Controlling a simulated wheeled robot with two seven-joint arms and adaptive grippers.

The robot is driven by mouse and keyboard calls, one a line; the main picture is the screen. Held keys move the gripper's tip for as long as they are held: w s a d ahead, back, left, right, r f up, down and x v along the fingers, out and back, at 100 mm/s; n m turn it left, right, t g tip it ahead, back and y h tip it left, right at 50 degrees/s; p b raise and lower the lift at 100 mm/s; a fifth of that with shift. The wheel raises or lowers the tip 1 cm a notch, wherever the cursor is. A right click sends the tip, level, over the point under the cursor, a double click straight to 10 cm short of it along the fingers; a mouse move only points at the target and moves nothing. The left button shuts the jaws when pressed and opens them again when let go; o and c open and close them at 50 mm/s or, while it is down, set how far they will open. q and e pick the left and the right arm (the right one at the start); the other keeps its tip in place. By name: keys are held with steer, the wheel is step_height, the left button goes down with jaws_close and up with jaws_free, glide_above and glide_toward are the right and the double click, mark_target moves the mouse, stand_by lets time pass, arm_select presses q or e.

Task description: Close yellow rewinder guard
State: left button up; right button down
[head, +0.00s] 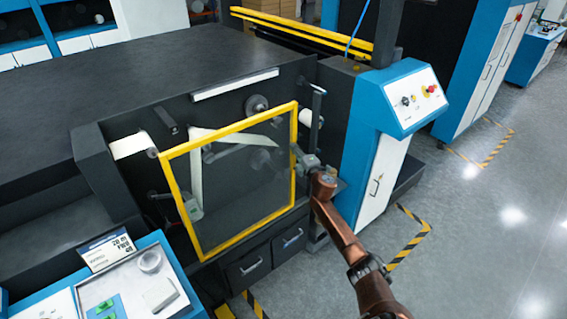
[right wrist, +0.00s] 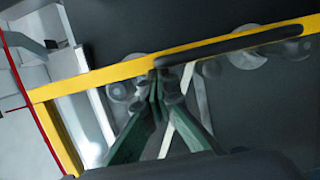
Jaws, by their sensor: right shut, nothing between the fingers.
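The yellow rewinder guard (head: 228,129) is a clear panel in a yellow frame in front of the rewinder bay. It looks slightly out from the machine face; I cannot tell the exact gap. My right gripper (head: 298,153) is at the guard's right upright, shut and empty. In the right wrist view the yellow frame bar (right wrist: 110,74) crosses the picture and carries a long dark handle (right wrist: 232,48). The shut green fingertips (right wrist: 157,78) are at this bar, near one end of the handle; I cannot tell whether they touch. My left gripper is out of view.
Rollers and a white web (head: 197,175) show through the panel. The blue control cabinet (head: 357,155) stands close to the right of the guard. A blue-edged work table (head: 182,303) is at the lower left. Open grey floor (head: 470,240) lies to the right.

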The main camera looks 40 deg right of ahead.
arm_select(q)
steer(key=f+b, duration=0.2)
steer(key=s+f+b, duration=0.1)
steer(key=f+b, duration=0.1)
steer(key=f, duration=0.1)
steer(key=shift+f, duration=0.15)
arm_select(e)
steer(key=d, duration=1)
steer(key=shift+s+d, duration=0.1)
steer(key=shift+d, duration=0.15)
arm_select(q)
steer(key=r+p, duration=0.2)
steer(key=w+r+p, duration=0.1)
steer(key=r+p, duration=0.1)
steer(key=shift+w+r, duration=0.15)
arm_select(e)
steer(key=s+a, duration=0.6)
steer(key=s, duration=0.3)
steer(key=shift+s+a, duration=0.3)
steer(key=shift+a, duration=0.05)
